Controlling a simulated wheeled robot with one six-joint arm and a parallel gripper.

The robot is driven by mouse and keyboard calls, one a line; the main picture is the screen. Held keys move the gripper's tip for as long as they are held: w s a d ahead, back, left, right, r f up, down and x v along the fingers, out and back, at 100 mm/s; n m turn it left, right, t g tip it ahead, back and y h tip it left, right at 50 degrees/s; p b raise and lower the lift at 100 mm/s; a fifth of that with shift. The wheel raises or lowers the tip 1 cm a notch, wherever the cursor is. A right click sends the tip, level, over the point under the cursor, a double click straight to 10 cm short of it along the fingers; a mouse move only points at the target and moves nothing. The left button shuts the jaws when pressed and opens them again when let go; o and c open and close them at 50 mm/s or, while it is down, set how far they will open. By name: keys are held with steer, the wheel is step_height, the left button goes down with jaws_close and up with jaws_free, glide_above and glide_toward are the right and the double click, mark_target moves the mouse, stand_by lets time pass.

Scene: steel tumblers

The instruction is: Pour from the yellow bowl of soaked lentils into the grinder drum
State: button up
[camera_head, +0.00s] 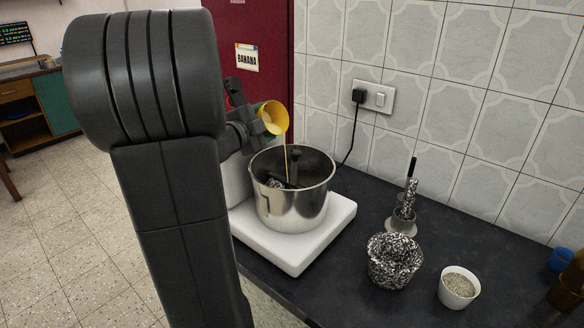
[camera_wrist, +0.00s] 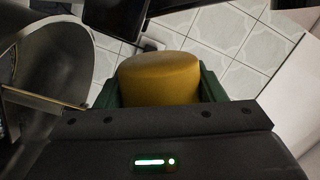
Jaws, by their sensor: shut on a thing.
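The yellow bowl (camera_head: 272,117) is tilted above the grinder drum in the head view, and a thin pale stream falls from its lip into the drum. My gripper (camera_head: 254,125) is shut on the bowl. The wrist view shows the bowl's yellow outside (camera_wrist: 160,78) between my green fingers (camera_wrist: 158,92). The steel grinder drum (camera_head: 292,208) stands upright on a white base (camera_head: 320,228). A dark part shows inside the drum; the level in it cannot be made out. In the wrist view the drum's steel wall (camera_wrist: 55,55) is at the left.
A black-and-white speckled bowl (camera_head: 394,262), a white bowl of grains (camera_head: 459,288) and a speckled upright item (camera_head: 406,205) stand on the dark counter (camera_head: 350,285) at right. Dark bottles (camera_head: 568,285) are at the far right. A tiled wall with a socket (camera_head: 373,96) lies behind.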

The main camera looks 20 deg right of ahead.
steer(key=shift+s+d+f+m+b, duration=0.15)
steer(key=shift+f+m+b, duration=0.85)
steer(key=shift+b, duration=1.8)
steer(key=shift+s+d+r+m+t+b, duration=0.15)
steer(key=shift+s+d+m+b, duration=0.1)
steer(key=shift+s+m+b, duration=0.25)
steer(key=shift+s+d+r+m+t+b, duration=0.15)
steer(key=shift+s+d+m+b, duration=0.1)
steer(key=shift+s+m+b, duration=0.25)
